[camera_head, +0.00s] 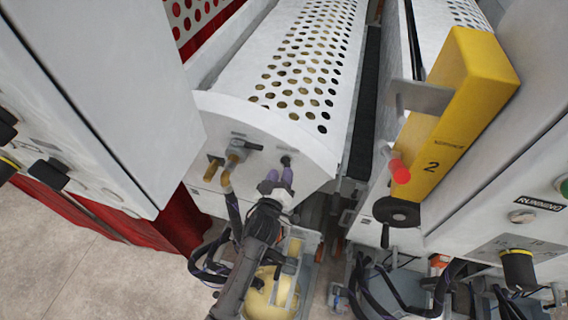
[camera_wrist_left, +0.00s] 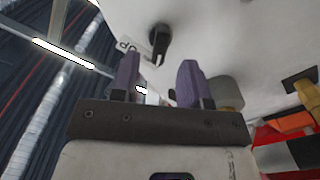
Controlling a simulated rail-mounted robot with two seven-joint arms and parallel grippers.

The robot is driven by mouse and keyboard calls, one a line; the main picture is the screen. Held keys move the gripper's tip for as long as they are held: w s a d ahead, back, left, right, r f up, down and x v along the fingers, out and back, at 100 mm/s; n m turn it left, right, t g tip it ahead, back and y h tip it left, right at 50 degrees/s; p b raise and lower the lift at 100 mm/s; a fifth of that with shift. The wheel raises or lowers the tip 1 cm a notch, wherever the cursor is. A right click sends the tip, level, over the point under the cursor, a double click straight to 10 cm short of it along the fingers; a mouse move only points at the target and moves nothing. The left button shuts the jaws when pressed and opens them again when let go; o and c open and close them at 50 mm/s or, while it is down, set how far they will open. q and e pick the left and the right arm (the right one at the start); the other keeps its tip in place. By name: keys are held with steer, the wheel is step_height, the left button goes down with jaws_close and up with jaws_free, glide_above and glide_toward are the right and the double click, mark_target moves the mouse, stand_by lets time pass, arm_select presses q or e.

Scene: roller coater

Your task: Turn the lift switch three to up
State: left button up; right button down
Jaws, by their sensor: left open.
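A small black switch knob (camera_head: 286,160) sits on the white end panel (camera_head: 215,118) of the perforated roller cover. In the left wrist view the black knob (camera_wrist_left: 159,42) stands out from the white panel, next to a small label (camera_wrist_left: 128,45) with hard-to-read letters. My left gripper (camera_head: 277,181) is just below the knob in the head view, with its two purple fingers pointing at the panel. In the left wrist view the gripper (camera_wrist_left: 158,70) is open and empty, and the knob shows beyond the gap between the fingertips. My right gripper is not in view.
A yellow block marked 2 (camera_head: 455,110) with a red-tipped lever stands at the right. Grey cabinets flank both sides.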

mark_target(285, 163)
arm_select(q)
steer(key=shift+x, duration=1.8)
jaws_close()
